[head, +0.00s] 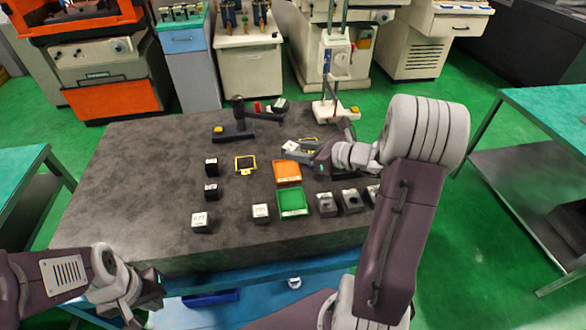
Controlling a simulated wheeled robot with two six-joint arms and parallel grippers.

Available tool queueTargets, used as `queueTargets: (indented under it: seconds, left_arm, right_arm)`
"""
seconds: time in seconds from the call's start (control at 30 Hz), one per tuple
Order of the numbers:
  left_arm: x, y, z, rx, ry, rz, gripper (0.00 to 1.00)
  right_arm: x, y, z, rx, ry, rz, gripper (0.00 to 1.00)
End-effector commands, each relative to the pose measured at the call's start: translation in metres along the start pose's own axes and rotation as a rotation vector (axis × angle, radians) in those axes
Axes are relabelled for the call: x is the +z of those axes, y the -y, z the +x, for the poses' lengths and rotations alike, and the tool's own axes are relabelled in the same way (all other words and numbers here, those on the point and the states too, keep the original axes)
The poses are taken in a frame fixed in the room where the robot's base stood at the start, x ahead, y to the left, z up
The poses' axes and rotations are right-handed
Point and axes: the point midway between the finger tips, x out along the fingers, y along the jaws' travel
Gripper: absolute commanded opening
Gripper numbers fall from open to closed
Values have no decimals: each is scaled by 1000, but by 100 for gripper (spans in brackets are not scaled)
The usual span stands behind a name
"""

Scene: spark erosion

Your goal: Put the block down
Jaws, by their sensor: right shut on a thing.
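My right gripper (284,153) is over the far middle of the dark table, just behind the orange tray. It is shut on a block (291,146) whose pale top shows at the fingers; the fingers and arm hide most of it. I cannot tell whether the block touches the table. My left gripper (143,298) is low at the left, in front of the table's near edge, with its fingers apart and nothing seen between them.
An orange tray (288,172) and a green tray (293,213) stand mid-table. Black blocks with white labels (202,222) (261,213) and grey metal blocks (327,204) lie around them. A yellow-framed piece (245,164) and a dark stand (233,132) are farther back. The table's left side (130,190) is clear.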

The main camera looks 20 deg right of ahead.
Motion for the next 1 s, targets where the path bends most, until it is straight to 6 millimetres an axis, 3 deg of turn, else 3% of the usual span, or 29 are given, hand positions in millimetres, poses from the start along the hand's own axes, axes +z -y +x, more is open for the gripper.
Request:
queueTargets:
  seconds: [0.1, 0.33, 0.57, 0.97, 1.0]
  left_arm:
    - [0, 0, 3, 0, 0, 0, 0]
    - [0, 0, 4, 0, 0, 0, 0]
    - [1, 0, 12, 0, 0, 0, 0]
    - [2, 0, 16, 0, 0, 0, 0]
    - [2, 0, 15, 0, 0, 0, 0]
  right_arm:
    - [-5, -13, 7, 1, 3, 0, 0]
    - [-10, -18, 10, -1, 2, 0, 0]
    - [-43, -17, 24, 0, 2, 2, 0]
    - [-49, -17, 26, -1, 3, -1, 0]
    - [-49, -17, 26, -1, 1, 0, 42]
